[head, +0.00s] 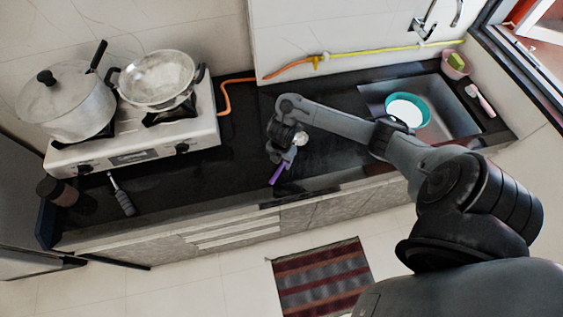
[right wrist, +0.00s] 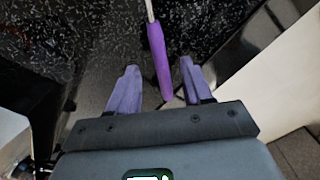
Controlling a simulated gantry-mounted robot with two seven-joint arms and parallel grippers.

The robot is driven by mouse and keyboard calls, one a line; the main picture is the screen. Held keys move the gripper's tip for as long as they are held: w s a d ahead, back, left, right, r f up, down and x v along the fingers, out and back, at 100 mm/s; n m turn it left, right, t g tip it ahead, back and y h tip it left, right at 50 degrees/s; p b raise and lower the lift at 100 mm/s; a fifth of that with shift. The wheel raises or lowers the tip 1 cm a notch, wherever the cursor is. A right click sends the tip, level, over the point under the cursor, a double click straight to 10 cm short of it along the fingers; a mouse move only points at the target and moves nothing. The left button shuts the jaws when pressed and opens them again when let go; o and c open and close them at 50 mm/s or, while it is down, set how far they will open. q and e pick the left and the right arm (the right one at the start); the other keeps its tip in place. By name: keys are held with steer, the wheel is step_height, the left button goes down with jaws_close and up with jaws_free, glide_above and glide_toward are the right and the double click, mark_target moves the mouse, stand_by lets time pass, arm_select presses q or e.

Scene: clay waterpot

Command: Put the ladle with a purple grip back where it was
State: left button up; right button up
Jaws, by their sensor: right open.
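The ladle with the purple grip lies on the black counter in the middle of the head view. Its purple grip (head: 277,174) points toward the front edge, and a pale round part (head: 302,138) shows beyond my gripper. My right gripper (head: 285,158) is over the ladle and hides part of it. In the right wrist view, the purple grip (right wrist: 158,52) lies between the two spread fingers of my right gripper (right wrist: 159,70), with a gap on each side. The fingers are open and hold nothing. My left gripper is not in view.
A white stove (head: 133,150) with a lidded pot (head: 65,105) and a steel pan (head: 157,82) stands left. A sink (head: 448,117) with a teal bowl (head: 424,103) is right. A dark-handled utensil (head: 122,197) and a jar (head: 57,190) lie front left.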

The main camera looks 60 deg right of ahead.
step_height(320, 180, up, 8)
steer(key=p, duration=0.4)
steer(key=a+r+m+t+y, duration=0.2)
steer(key=a+m+t, duration=0.3)
steer(key=a, duration=1.8)
steer(key=s+d+r+m, duration=0.1)
steer(key=s+r+m, duration=0.3)
steer(key=s+m, duration=0.1)
steer(key=s+d+r+m+g+h, duration=0.1)
steer(key=s+r+m, duration=0.3)
steer(key=s+m, duration=0.2)
steer(key=shift+s+d+h, duration=0.3)
steer(key=shift+s+d, duration=0.05)
steer(key=shift+s, duration=0.6)
